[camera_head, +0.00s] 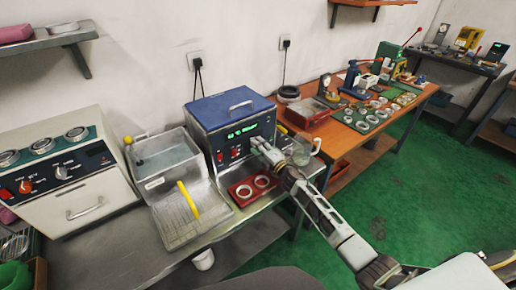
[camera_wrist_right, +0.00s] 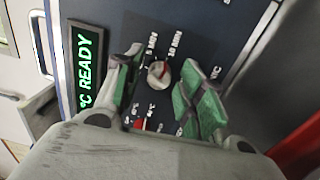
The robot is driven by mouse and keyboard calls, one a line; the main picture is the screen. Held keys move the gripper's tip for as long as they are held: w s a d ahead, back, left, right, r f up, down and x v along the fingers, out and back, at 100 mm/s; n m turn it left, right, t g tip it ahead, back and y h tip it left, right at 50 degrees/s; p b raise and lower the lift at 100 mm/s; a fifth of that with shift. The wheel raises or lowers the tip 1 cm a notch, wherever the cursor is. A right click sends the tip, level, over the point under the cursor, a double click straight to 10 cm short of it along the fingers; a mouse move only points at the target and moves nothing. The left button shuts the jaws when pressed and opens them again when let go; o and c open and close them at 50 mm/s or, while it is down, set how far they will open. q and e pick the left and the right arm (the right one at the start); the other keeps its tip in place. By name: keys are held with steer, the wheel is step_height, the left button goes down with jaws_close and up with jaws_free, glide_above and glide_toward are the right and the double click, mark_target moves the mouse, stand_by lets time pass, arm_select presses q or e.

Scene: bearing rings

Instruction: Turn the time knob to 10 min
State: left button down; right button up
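The time knob (camera_wrist_right: 159,73) is a small round grey knob with a red mark, on the dark front panel in the right wrist view. Labels reading 5 MIN and 10 MIN sit beside it; I cannot tell exactly where its mark points. My right gripper (camera_wrist_right: 163,84) is open, its green-padded fingers either side of the knob with gaps. In the head view my right gripper (camera_head: 262,148) is in front of the blue-lidded machine (camera_head: 238,106) and hides the knob. A green display (camera_wrist_right: 88,70) reads °C READY. My left gripper is not in view.
A red tray (camera_head: 243,195) with pale rings lies below the machine's panel. A metal basin (camera_head: 166,160) and a rack with a yellow handle (camera_head: 189,200) stand to the left. A glass jug (camera_head: 299,150) stands close to the right of my gripper.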

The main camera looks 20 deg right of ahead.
steer(key=shift+a, duration=0.1)
steer(key=shift+v, duration=1)
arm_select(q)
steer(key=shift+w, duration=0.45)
arm_select(e)
steer(key=shift+v, duration=5.05)
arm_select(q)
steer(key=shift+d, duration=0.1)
arm_select(e)
steer(key=shift+f, duration=0.1)
